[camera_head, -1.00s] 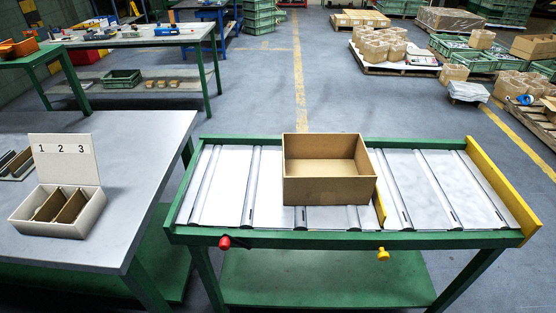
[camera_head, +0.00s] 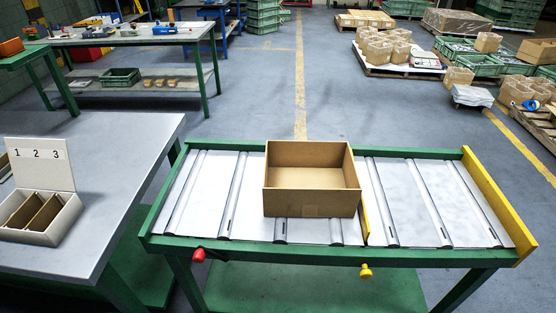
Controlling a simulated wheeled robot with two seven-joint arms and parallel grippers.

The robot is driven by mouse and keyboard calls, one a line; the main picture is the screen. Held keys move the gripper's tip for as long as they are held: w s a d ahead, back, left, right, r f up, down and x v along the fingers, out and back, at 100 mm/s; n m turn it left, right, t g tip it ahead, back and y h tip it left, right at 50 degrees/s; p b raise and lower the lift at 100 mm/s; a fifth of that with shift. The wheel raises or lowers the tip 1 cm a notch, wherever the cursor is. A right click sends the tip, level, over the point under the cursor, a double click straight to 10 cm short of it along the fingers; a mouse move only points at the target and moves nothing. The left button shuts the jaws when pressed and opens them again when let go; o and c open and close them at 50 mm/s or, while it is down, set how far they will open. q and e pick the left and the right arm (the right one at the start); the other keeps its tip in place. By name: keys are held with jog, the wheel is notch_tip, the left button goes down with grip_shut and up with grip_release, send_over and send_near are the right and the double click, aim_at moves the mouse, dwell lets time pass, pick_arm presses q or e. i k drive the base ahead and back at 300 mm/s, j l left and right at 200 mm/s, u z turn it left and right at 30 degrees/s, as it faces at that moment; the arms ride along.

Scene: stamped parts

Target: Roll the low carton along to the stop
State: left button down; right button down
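The low carton (camera_head: 312,204) is an open, empty brown box. It sits upright near the middle of the roller table (camera_head: 205,244), which has a green frame and grey rollers. A thin yellow bar (camera_head: 363,215) stands up across the rollers close against the carton's right side; I cannot tell whether they touch. A taller yellow end board (camera_head: 500,208) closes the table's right end, with free rollers before it. A red knob (camera_head: 198,255) and a yellow knob (camera_head: 366,272) are on the front rail. Neither of my grippers is in view.
A grey table (camera_head: 120,170) stands at the left with a white box (camera_head: 52,232) marked 1, 2, 3, holding brown dividers. Crates and pallets lie on the floor behind at the right. The floor behind the roller table is clear.

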aim_at(308, 179)
jog(key=i+l+u, duration=0.15)
jog(key=l+u, duration=0.15)
jog(key=i+l+u, duration=0.15)
jog(key=l+u, duration=0.15)
jog(key=l, duration=0.25)
jog(key=l+u, duration=0.35)
jog(key=i+l, duration=0.05)
jog(key=l, duration=0.05)
